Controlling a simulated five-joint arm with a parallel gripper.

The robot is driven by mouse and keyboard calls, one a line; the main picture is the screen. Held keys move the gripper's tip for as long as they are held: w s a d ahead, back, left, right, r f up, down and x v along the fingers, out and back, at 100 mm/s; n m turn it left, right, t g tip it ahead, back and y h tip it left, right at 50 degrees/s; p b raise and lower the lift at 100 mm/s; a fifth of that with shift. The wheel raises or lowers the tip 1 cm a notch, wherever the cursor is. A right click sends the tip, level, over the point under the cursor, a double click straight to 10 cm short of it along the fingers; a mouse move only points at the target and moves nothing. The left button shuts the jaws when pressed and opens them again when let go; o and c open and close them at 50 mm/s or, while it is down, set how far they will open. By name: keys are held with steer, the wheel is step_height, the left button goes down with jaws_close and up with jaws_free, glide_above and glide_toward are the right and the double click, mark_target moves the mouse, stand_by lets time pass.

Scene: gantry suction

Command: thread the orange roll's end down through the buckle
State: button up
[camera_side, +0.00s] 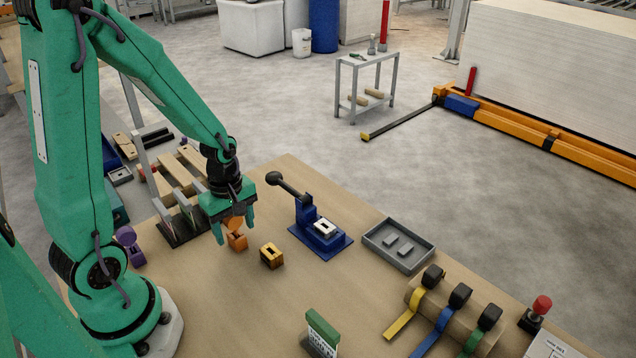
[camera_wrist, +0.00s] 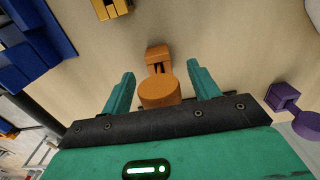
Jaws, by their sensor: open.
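The orange roll (camera_side: 237,241) stands on the tan table below my gripper (camera_side: 234,230). In the wrist view the orange roll (camera_wrist: 158,94) shows as a round disc with a notched orange block beyond it. My gripper (camera_wrist: 160,80) is open, with one teal finger on each side of the roll and a visible gap to both. A small yellow-brown block with a dark slot on top (camera_side: 271,256) stands just right of the roll. A white slotted plate (camera_side: 325,228) lies on the blue lever press (camera_side: 309,236). I cannot tell which slotted piece is the buckle.
A grey tray (camera_side: 377,260) with two small blocks lies right of the press. Yellow, blue and green straps (camera_side: 431,335) hang over a holder at front right. A purple roll (camera_side: 129,246) stands left of my gripper. The table's front middle is mostly clear.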

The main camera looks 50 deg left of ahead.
steer(key=shift+f, duration=0.2)
stand_by(0.4)
steer(key=c, duration=1.1)
steer(key=shift+o, duration=0.2)
steer(key=shift+r, duration=0.2)
steer(key=shift+r, duration=1.15)
steer(key=shift+d+r, duration=0.25)
steer(key=shift+r, duration=0.6)
steer(key=s+d+r, duration=0.3)
steer(key=d+r, duration=0.3)
steer(key=d, duration=0.4)
steer(key=shift+s+d+r, duration=0.15)
steer(key=shift+d+r, duration=0.15)
steer(key=shift+d, duration=0.1)
